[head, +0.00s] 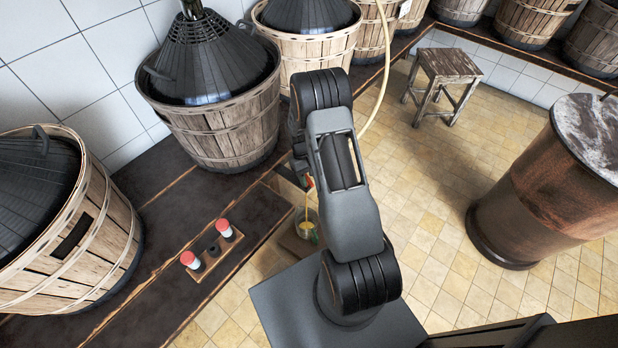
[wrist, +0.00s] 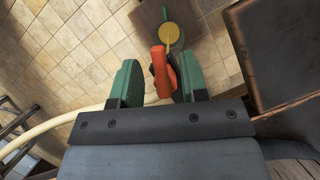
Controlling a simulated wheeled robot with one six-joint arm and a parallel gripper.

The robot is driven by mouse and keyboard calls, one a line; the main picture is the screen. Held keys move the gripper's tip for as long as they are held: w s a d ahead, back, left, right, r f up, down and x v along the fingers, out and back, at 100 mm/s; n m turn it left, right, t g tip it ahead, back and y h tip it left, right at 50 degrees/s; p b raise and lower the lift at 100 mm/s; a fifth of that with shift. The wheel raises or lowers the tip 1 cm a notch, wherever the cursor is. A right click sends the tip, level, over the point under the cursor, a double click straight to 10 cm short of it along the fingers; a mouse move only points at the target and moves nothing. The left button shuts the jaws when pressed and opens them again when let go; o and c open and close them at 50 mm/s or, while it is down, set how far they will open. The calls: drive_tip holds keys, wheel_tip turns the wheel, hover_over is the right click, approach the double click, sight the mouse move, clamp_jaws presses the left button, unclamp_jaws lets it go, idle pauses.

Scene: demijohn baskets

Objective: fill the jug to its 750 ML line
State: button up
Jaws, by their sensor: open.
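The jug (head: 307,228) is a small clear vessel with yellow liquid low in it, partly hidden by my arm in the head view. From above it shows as a yellow disc (wrist: 171,38) in the wrist view. A thin yellow stream (head: 307,205) runs down into it. The 750 ML line cannot be read. My gripper (wrist: 158,66) has green fingers, open on either side of an orange-red lever (wrist: 159,72) near the pale hose (wrist: 55,122). The lever is close to the right finger; contact cannot be told. The head view mostly hides the gripper behind my arm.
Large wicker-and-wood demijohn baskets (head: 225,125) stand on the dark bench. A small rack with red-capped vials (head: 190,260) is at the bench's front. A wooden stool (head: 445,75) and a rusty barrel (head: 535,195) stand right. Tiled floor between them is clear.

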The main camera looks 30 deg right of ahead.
drive_tip(key=p+v, duration=0.1)
drive_tip(key=v, duration=1.2)
drive_tip(key=shift+r, duration=0.3)
drive_tip(key=shift+a+r, duration=0.1)
